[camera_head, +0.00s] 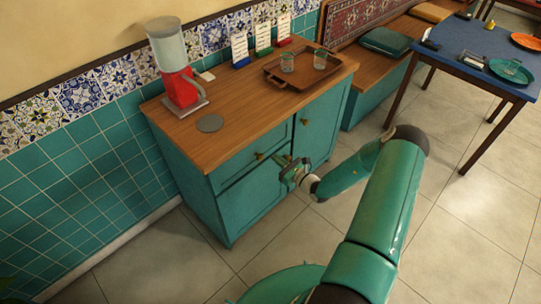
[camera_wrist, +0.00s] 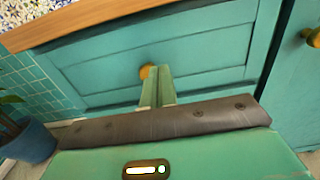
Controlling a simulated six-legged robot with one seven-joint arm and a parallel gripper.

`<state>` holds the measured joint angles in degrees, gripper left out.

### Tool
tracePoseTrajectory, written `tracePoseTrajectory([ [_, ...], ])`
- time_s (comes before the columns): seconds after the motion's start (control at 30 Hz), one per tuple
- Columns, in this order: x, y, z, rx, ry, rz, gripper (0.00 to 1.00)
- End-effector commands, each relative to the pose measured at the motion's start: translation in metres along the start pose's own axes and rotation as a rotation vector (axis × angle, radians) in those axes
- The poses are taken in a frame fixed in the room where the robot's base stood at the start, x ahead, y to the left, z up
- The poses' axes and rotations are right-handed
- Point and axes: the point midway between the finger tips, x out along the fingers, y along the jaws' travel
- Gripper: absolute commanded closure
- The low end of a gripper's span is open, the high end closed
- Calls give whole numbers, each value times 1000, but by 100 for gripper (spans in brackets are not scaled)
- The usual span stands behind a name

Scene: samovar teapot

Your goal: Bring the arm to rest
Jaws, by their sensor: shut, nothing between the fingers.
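My gripper (camera_head: 287,166) is in front of the teal cabinet (camera_head: 232,215), near its drawer and door knobs, with my green arm reaching in from the lower right. In the wrist view my gripper's fingers (camera_wrist: 157,95) are together and empty, pointing at the teal cabinet front (camera_wrist: 205,48). A brass knob (camera_wrist: 148,71) shows just beyond the fingertips; I cannot tell whether they touch it. The drawer and doors look closed.
On the wooden top stand a red dispenser (camera_head: 179,85), a grey disc (camera_head: 209,123) and a brown tray (camera_head: 273,77) with two glasses. A blue table (camera_head: 463,37) is at the upper right. A potted plant (camera_wrist: 28,140) is at the left in the wrist view. Tiled floor is clear.

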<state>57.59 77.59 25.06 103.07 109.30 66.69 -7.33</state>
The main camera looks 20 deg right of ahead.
Motion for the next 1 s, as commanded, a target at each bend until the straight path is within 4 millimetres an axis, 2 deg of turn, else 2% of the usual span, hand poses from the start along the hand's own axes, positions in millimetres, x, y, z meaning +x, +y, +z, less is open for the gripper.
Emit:
tracePoseTrajectory([
  [0.1, -23, -3, -1, 0, 3, -2, 100],
  [0.3, -54, -4, -1, 0, 3, -2, 100],
  [0.47, -64, -3, -1, 0, 0, 0, 100],
  [0.7, -64, -1, 2, -7, 1, 9, 100],
  [0.77, -62, 2, 8, -26, 4, 35, 100],
  [0.87, -54, 15, 28, -89, 15, 124, 100],
  [1.0, -42, 46, 71, -232, 40, 320, 100],
])
